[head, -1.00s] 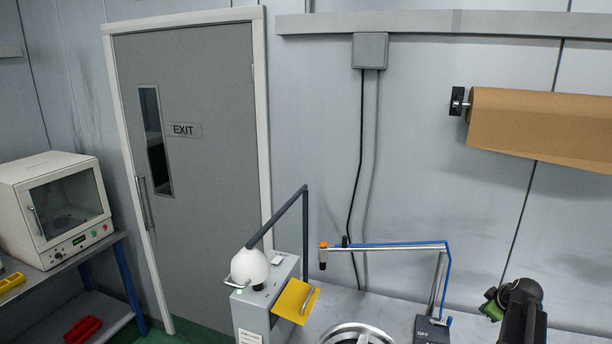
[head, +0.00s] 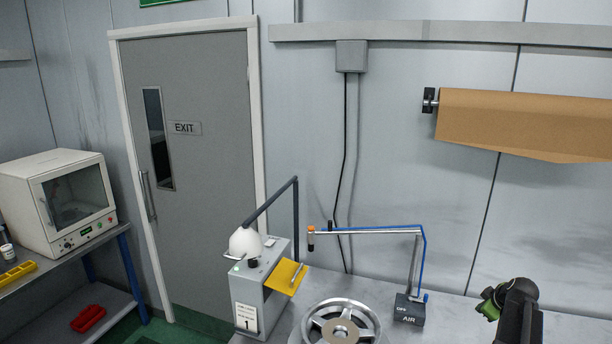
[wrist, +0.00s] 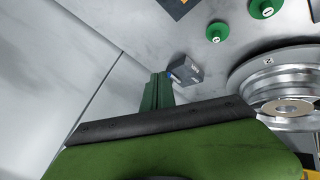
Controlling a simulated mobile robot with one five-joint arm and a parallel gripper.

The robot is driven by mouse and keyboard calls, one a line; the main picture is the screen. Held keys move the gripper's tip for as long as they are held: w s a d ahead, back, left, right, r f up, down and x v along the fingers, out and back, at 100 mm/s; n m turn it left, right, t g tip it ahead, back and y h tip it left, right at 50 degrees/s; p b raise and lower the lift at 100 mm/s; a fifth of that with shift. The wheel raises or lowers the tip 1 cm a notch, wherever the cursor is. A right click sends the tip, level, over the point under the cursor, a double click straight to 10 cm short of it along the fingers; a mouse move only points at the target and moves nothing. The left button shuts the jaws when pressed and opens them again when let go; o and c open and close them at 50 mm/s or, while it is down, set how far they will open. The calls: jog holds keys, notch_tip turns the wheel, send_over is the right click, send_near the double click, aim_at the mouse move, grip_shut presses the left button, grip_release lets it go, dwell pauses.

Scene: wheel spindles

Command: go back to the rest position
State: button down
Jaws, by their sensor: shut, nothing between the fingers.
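In the wrist view my gripper (wrist: 157,92) shows as green fingers close together, shut and empty. In the head view a dark link of my arm with a green part (head: 490,303) is at the lower right; the fingertips cannot be made out there. A silver wheel (head: 370,312) lies on the bench to the left of my arm. It also shows at the right of the wrist view (wrist: 245,82), apart from the fingers.
A grey unit (head: 250,312) with a white dome and yellow flap stands left of the wheel. A dark AIR box (head: 410,309) with a jointed arm is behind it. Green knobs (wrist: 217,32) sit on the bench. A paper roll (head: 525,120) hangs on the wall. An oven (head: 60,205) is at left.

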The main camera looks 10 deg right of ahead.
jog(key=w+a+f+m+g+y, duration=0.1)
jog(key=a, duration=1.2)
jog(key=w+a+f+m+g+y, duration=0.1)
jog(key=a, duration=1.3)
jog(key=w+a+f+m+g+y, duration=0.1)
jog(key=a+f+g, duration=0.1)
jog(key=a, duration=1.2)
jog(key=shift+w+a, duration=0.15)
jog(key=shift+a, duration=0.1)
jog(key=s+a+m+g, duration=0.2)
jog(key=s+a, duration=0.3)
jog(key=a, duration=0.6)
notch_tip(320, 180, down, 12)
jog(key=s+a+g+b, duration=0.1)
jog(key=s+b, duration=0.1)
jog(key=b, duration=0.9)
jog(key=shift+s+a+h, duration=0.25)
jog(key=shift+s+h, duration=0.05)
